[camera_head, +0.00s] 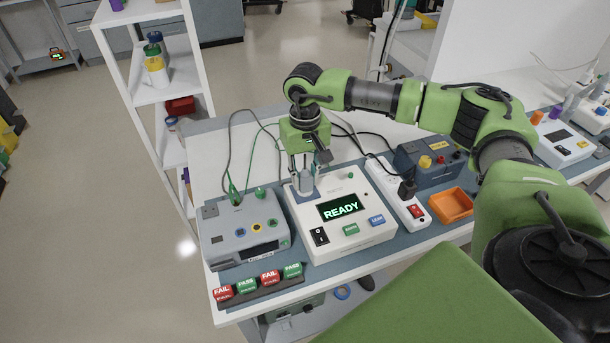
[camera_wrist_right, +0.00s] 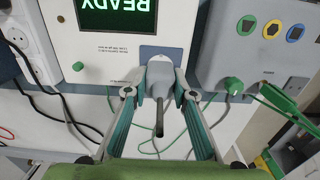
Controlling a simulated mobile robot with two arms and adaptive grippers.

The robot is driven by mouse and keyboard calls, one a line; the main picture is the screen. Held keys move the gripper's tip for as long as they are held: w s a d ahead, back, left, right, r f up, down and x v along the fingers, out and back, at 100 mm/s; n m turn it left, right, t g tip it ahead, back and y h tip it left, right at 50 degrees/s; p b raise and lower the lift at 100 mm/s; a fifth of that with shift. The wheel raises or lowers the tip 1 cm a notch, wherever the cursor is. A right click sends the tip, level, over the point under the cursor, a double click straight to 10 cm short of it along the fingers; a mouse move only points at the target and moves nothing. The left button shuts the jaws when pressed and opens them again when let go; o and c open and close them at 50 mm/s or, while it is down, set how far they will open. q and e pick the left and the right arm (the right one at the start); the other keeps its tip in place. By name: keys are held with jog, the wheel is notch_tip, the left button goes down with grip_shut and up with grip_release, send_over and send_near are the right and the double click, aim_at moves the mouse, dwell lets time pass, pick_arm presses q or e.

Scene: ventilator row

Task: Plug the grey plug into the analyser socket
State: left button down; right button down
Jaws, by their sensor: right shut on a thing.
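The analyser (camera_head: 345,228) is a white box with a lit green READY display, and it also shows upside down in the wrist view (camera_wrist_right: 112,44). The grey plug (camera_wrist_right: 160,74) is between the fingers of my right gripper (camera_wrist_right: 160,92), which is shut on it; a dark cord hangs from the plug. In the head view the right gripper (camera_head: 304,176) points down over the analyser's back left corner. A blue-grey plate (camera_wrist_right: 163,53) shows just beyond the plug at the analyser's edge. The socket opening is hidden, so I cannot tell how deep the plug sits. My left gripper is not in view.
A grey device (camera_head: 243,230) with green leads stands left of the analyser. A white power strip (camera_head: 398,192) with a black plug and red switch, and an orange tray (camera_head: 451,205), are on the right. FAIL and PASS blocks (camera_head: 258,283) line the front edge.

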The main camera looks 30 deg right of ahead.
aim_at(305, 170)
jog(key=shift+f+b, duration=0.4)
jog(key=shift+f, duration=0.15)
dwell(0.4)
jog(key=c, duration=1.6)
grip_release()
jog(key=shift+r, duration=0.1)
notch_tip(305, 170, up, 12)
jog(key=shift+f, duration=0.1)
